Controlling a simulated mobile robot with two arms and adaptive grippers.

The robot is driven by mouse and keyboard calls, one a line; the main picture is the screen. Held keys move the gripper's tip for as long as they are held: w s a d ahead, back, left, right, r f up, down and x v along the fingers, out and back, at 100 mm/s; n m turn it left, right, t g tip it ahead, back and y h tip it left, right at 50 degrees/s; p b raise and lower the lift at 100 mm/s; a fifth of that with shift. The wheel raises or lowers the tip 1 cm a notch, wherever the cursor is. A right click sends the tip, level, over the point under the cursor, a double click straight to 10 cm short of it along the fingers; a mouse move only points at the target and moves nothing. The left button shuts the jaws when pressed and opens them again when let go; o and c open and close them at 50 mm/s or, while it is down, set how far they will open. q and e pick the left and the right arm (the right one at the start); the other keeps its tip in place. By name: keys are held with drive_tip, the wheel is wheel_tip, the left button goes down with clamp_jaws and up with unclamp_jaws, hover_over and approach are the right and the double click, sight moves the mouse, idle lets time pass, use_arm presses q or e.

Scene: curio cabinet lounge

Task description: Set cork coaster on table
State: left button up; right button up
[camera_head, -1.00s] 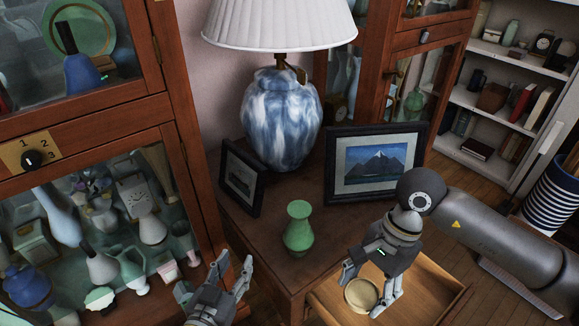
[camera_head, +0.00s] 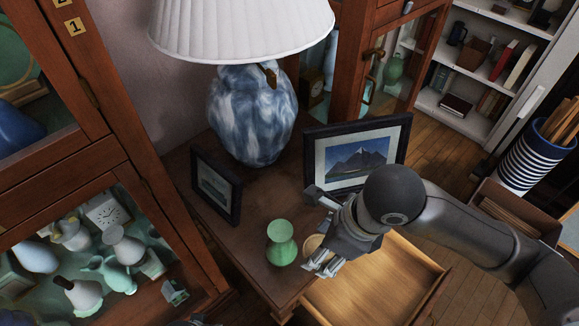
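The cork coaster (camera_head: 313,243) is a small round tan disc, partly hidden by my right gripper (camera_head: 318,232). The gripper is over the front right part of the wooden table (camera_head: 262,205), just right of the green vase. Its fingers are around the coaster, but whether they press on it is hard to see. I cannot tell whether the coaster touches the table top. The drawer (camera_head: 385,285) below is open and looks empty.
A green vase (camera_head: 282,243) stands close to the left of the coaster. Two framed pictures, a small one (camera_head: 215,185) and a mountain one (camera_head: 357,155), and a blue-white lamp (camera_head: 252,115) stand behind. A glass cabinet (camera_head: 75,170) is at left. The table's front left is clear.

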drive_tip(key=w+d+f, duration=0.1)
drive_tip(key=w+f, duration=0.1)
drive_tip(key=w, duration=0.1)
drive_tip(key=w+d+f+b, duration=0.1)
drive_tip(key=w+f, duration=0.2)
drive_tip(key=w, duration=0.1)
drive_tip(key=w+d+f, duration=0.2)
drive_tip(key=w+f, duration=0.1)
drive_tip(key=w, duration=0.1)
drive_tip(key=shift+w+f+b, duration=0.2)
drive_tip(key=shift+b, duration=0.15)
drive_tip(key=shift+w+d+f, duration=0.1)
drive_tip(key=shift+w+f, duration=0.3)
drive_tip(key=shift+f, duration=0.1)
drive_tip(key=f, duration=0.3)
drive_tip(key=shift+w+d+f+b, duration=0.1)
drive_tip(key=shift+w+f+b, duration=0.15)
drive_tip(key=shift+b, duration=0.15)
use_arm(q)
wheel_tip(320, 180, up, 8)
drive_tip(key=w, duration=0.1)
drive_tip(key=shift+w+r+t, duration=0.2)
drive_tip(key=shift+t, duration=0.1)
use_arm(e)
drive_tip(key=o, duration=0.5)
use_arm(q)
drive_tip(key=shift+r, duration=0.25)
use_arm(e)
drive_tip(key=o, duration=0.4)
drive_tip(key=shift+c, duration=0.2)
